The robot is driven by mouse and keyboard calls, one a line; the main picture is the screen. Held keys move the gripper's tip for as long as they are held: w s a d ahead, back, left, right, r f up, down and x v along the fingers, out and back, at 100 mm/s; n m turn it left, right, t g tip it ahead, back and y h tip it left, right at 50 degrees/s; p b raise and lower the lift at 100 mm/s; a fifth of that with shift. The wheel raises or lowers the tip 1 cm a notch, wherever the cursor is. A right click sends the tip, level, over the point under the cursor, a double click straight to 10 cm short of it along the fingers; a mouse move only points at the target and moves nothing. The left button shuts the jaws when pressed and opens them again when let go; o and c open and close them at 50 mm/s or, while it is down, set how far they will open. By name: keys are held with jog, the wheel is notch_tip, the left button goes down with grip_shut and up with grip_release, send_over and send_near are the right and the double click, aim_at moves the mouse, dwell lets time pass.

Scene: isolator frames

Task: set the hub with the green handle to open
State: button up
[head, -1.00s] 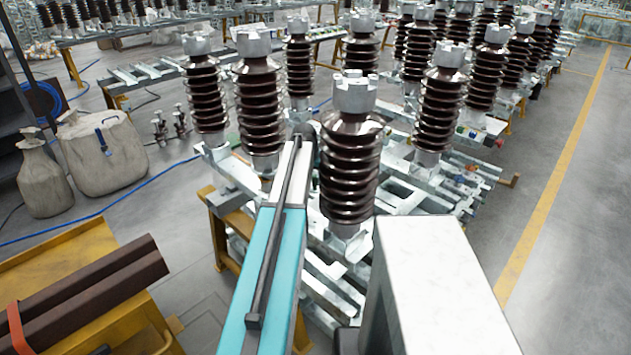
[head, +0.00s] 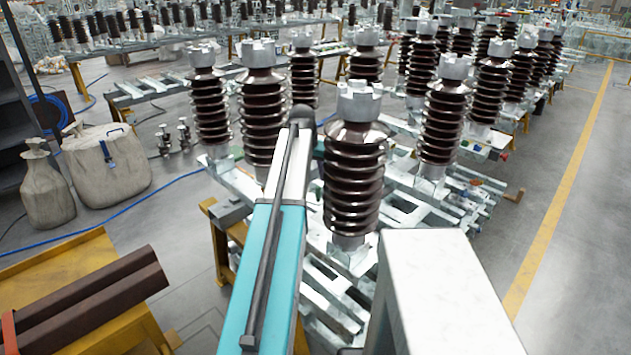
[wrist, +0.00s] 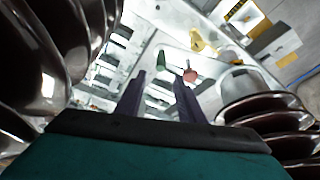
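In the wrist view a small green handle (wrist: 161,61) shows just beyond the fingertips, over pale metal framework. Its hub and its setting are too small to make out. A reddish handle (wrist: 190,75) lies just right of it, close to the right fingertip, and a yellow piece (wrist: 201,42) is farther off. My gripper (wrist: 160,82) is open, its two dark fingers apart with nothing seen between them. The green handle appears just past the gap; I cannot tell whether a finger touches anything. In the head view my fingers are hidden, and I cannot pick out the green handle.
Brown ribbed insulators stand close on both sides of my gripper; a near one (head: 354,180) is right of my arm, another (head: 263,115) left. Metal frames lie below. A yellow bench (head: 80,262) and canvas bags (head: 107,170) are at left. Open floor (head: 590,220) lies at right.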

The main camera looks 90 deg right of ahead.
jog(key=shift+v, duration=1.25)
jog(key=shift+c, duration=0.4)
